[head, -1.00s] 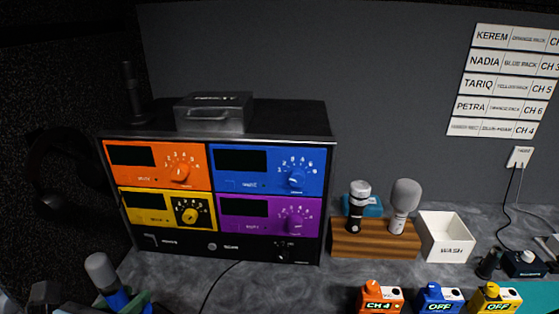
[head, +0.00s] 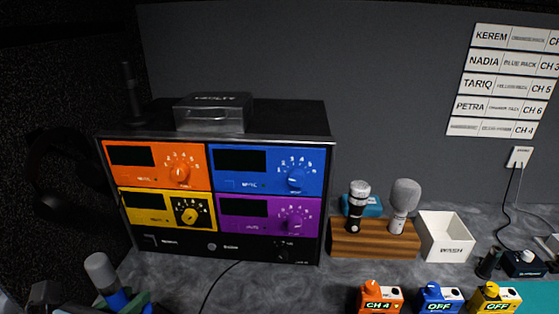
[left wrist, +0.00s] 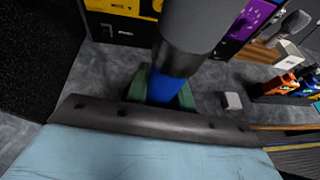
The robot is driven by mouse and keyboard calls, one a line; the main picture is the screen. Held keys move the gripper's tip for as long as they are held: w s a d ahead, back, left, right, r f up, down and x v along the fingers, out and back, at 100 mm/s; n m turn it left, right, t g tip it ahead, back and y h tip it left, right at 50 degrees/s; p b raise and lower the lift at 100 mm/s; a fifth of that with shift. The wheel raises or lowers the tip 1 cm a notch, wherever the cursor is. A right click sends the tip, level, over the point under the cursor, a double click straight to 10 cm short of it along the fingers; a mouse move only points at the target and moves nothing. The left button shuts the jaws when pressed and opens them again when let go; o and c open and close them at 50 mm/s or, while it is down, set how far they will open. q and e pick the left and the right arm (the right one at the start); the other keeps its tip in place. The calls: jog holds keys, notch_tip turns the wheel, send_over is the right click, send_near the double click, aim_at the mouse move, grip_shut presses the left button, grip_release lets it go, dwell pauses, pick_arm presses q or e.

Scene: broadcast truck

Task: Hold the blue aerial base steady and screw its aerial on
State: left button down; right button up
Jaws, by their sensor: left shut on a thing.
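My left gripper (head: 130,303) is at the bottom left of the head view, shut on a grey-topped blue stick (head: 102,270). In the left wrist view, this stick (left wrist: 190,40) has a thick dark grey upper part and a blue lower part, between green finger pads. Its lower end is hidden. A dark aerial (head: 130,95) stands upright on top of the rack at the left. At the far right, a small dark and blue box (head: 523,263) with a pale round top stands beside a dark cylinder (head: 489,263). I cannot tell which is the aerial base. My right gripper is not in view.
A rack (head: 318,225) with orange, blue, yellow and purple units stands at the back. A wooden block (head: 372,246) holds two microphones, beside a white bin (head: 446,246). Orange, blue and yellow packs (head: 438,298) line the front right. The counter between my gripper and the packs is mostly clear.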

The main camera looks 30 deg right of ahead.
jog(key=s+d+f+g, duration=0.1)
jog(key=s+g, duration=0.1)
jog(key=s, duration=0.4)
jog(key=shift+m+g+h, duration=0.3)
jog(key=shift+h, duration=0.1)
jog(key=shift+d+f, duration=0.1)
